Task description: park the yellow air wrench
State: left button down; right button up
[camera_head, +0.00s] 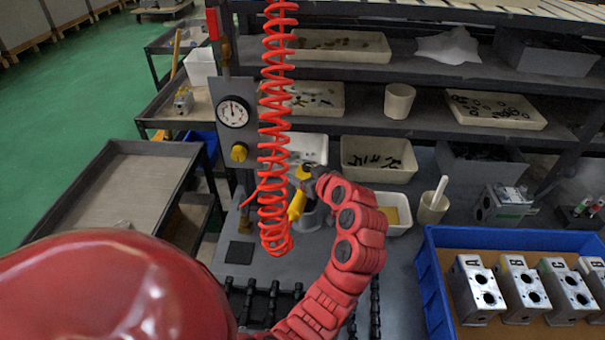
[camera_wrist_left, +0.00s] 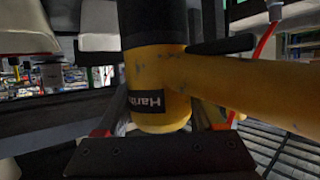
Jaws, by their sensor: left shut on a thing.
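The yellow air wrench (camera_head: 297,207) is in the middle of the head view, just right of the red coiled hose (camera_head: 274,130). My left gripper (camera_head: 309,182) is shut on it, and my red wrist and forearm partly hide the area. In the left wrist view the wrench's yellow body (camera_wrist_left: 155,75), with a black label, fills the middle, and its yellow handle runs off to the right. A grey rounded piece (camera_head: 313,217) shows just right of and behind the wrench. I cannot tell whether the two touch. My right gripper is not in view.
A pressure gauge (camera_head: 233,112) and yellow knob (camera_head: 239,152) are on a panel at left. A blue crate (camera_head: 430,262) with metal valve blocks (camera_head: 474,290) stands at right. Behind are shelves with bins (camera_head: 378,160) and a cup with a white-handled tool (camera_head: 433,207).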

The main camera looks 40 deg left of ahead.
pick_arm(q)
jog(key=shift+f+b, duration=0.8)
jog(key=shift+b, duration=0.1)
grip_release()
jog(key=shift+s, duration=0.1)
jog(key=shift+f, duration=0.15)
jog(key=b+v, duration=0.1)
jog(key=v, duration=1.6)
jog(key=shift+d, duration=0.2)
